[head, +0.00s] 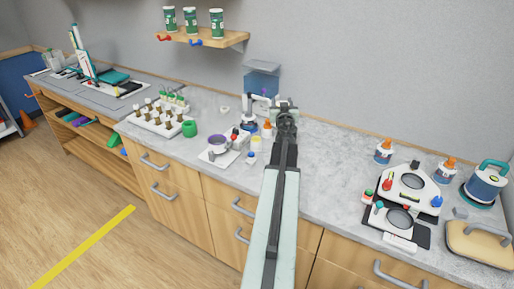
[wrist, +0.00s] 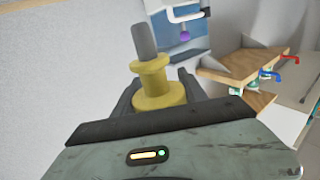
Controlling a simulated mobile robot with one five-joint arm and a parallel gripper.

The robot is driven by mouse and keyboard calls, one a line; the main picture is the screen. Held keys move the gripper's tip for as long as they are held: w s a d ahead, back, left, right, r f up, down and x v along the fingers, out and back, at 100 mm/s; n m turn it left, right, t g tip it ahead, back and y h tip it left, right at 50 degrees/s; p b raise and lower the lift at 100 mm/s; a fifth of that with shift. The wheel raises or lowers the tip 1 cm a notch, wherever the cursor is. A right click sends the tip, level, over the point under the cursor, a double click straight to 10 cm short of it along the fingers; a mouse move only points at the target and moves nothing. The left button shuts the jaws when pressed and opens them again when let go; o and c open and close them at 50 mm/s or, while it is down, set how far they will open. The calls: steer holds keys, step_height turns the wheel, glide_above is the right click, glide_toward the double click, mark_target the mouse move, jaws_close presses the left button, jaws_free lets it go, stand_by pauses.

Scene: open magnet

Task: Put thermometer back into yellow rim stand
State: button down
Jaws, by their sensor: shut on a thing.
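My gripper (head: 287,108) is raised over the back of the counter, at the middle of the head view. In the wrist view its dark fingers stand on both sides of a yellow flanged piece with a grey rod, which I take for the thermometer (wrist: 158,92). The gripper is shut on it. In the head view the thermometer cannot be made out at the gripper. A small pale piece with yellow on it (head: 257,141) stands on the counter left of my arm. I cannot tell whether it is the yellow rim stand.
A purple-rimmed cup (head: 217,144), a green cup (head: 190,129) and a vial rack (head: 160,117) stand left. A blue container (head: 262,80) is behind the gripper. A wall shelf (head: 205,40) holds cups. A white device (head: 408,190) stands right.

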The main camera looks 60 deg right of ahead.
steer(key=w+a+n+t+y, duration=0.6)
steer(key=w+a, duration=0.1)
steer(key=w, duration=0.3)
step_height(320, 180, down, 11)
steer(key=b, duration=1.1)
steer(key=shift+w+a+f, duration=0.1)
steer(key=shift+w, duration=0.05)
steer(key=c, duration=0.6)
jaws_free()
